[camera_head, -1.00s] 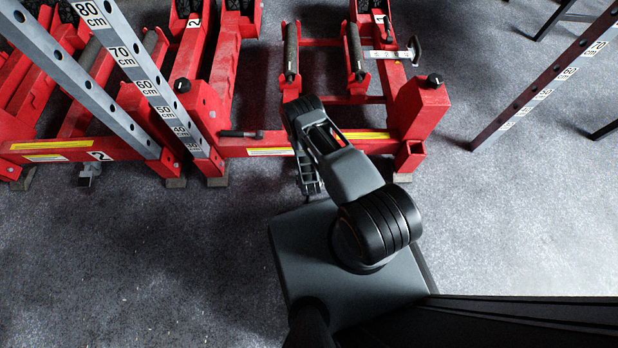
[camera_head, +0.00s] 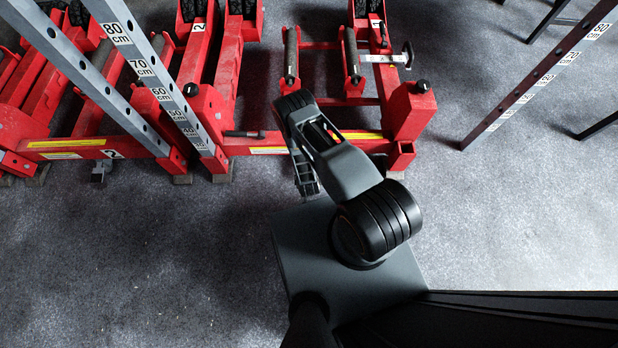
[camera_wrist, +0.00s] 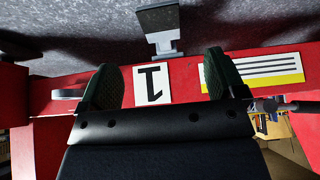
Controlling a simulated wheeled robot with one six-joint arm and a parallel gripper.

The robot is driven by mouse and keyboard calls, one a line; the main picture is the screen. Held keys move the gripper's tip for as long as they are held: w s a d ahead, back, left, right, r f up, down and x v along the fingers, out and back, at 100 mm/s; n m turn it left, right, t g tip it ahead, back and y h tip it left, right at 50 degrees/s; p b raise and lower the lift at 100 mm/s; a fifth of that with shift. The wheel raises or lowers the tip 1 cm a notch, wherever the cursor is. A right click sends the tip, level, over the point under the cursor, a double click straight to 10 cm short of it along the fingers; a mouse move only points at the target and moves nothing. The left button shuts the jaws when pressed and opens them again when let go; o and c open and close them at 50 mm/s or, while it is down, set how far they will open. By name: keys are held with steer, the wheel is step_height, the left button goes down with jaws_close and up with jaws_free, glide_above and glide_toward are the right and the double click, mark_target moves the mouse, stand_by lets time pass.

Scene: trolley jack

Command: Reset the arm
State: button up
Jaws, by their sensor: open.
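My arm is folded in the head view, its elbow high over the front of a red trolley jack (camera_head: 400,110) and its forearm coming back down. My gripper (camera_head: 308,190) is at the near side of the jack's front beam, partly hidden by my own arm. In the wrist view my gripper (camera_wrist: 160,82) is open, with two dark green fingertips apart and nothing between them. Behind the fingertips is the red beam (camera_wrist: 45,95) with an upside-down white "1" label (camera_wrist: 152,84). I cannot tell whether the fingers touch the beam.
More red jacks (camera_head: 205,110) stand at the left, with a grey centimetre-marked post (camera_head: 150,75) leaning across the view. Another marked post (camera_head: 540,80) stands at the right. A lever (camera_head: 385,57) juts from the jack.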

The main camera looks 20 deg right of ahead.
stand_by(0.3)
steer(key=w+a+r+y+p, duration=0.1)
steer(key=w+r+p, duration=0.3)
steer(key=r, duration=0.6)
steer(key=w+a+r+p, duration=0.1)
steer(key=w+r+p, duration=0.3)
steer(key=r, duration=0.6)
steer(key=w+r+n+g+y+p, duration=0.1)
steer(key=w+r+p, duration=0.15)
steer(key=r, duration=1.05)
steer(key=w+r+p, duration=0.1)
steer(key=r+p, duration=0.3)
steer(key=r, duration=0.9)
steer(key=s+d+r+n+p, duration=0.1)
steer(key=s+r+p, duration=0.3)
steer(key=r, duration=0.9)
steer(key=s+d+r+g+p, duration=0.1)
steer(key=s+r+p, duration=0.4)
steer(key=s+r, duration=0.4)
steer(key=s+d+r+n+p, duration=0.1)
steer(key=s+r+p, duration=0.3)
steer(key=r, duration=1.3)
steer(key=s+d, duration=0.1)
steer(key=s, duration=0.2)
steer(key=shift+r+n+p, duration=0.2)
steer(key=shift+n+p, duration=0.1)
steer(key=shift+p, duration=0.1)
steer(key=shift+c, duration=0.4)
